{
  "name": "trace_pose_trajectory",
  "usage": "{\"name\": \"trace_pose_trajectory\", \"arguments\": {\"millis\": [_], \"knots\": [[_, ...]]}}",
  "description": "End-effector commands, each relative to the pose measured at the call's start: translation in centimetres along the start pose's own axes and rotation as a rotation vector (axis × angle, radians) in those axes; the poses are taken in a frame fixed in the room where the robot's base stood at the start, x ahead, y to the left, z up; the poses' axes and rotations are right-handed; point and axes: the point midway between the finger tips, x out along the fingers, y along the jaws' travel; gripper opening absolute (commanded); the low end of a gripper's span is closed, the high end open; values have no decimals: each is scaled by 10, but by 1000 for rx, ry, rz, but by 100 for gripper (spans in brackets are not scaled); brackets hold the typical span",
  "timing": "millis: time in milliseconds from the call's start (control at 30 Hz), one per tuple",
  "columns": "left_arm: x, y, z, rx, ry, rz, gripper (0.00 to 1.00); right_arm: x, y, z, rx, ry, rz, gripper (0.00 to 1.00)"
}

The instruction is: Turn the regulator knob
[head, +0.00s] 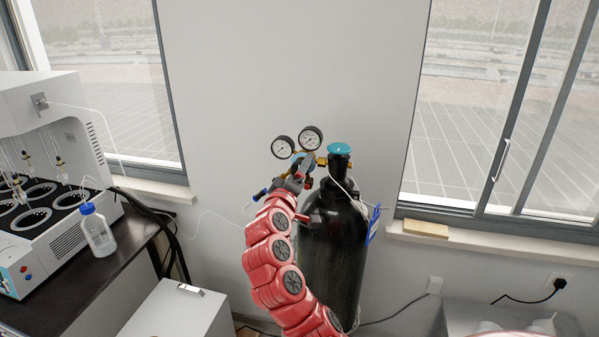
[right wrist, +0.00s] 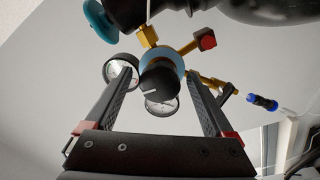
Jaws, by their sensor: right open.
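The regulator, with two round gauges (head: 297,141) on top, is fitted to the neck of a black gas cylinder (head: 335,250). My right gripper (head: 297,180) reaches up to it from below in the head view and covers much of it. In the right wrist view the black regulator knob (right wrist: 160,82) sits in front of a light-blue ring (right wrist: 161,62). The open fingers of my right gripper (right wrist: 161,80) stand on either side of the knob, with a visible gap on both sides. My left gripper is not in view.
The teal cylinder valve cap (head: 341,148) is just right of the regulator. A blue-tipped outlet (head: 261,195) sticks out left. A bench with a white distiller (head: 50,130) and a bottle (head: 97,231) is at left. A white box (head: 178,312) stands on the floor.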

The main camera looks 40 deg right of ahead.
Motion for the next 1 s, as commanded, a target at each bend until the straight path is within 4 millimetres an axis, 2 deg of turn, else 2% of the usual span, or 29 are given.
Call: {"name": "trace_pose_trajectory", "arguments": {"millis": [167, 267, 600, 700, 833, 1000], "knots": [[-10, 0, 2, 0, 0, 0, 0, -17, -4, 1, 1, 1, 0, 88], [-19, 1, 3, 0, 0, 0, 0, -37, -4, 1, 1, 7, 1, 88], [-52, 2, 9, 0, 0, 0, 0, -126, -4, 1, 0, 8, 1, 88], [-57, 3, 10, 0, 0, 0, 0, -146, -4, 1, 0, 5, 0, 88], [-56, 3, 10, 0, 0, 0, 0, -164, -2, -2, 0, 7, -2, 88], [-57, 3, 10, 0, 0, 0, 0, -173, -1, 0, -1, 1, -1, 88]]}}
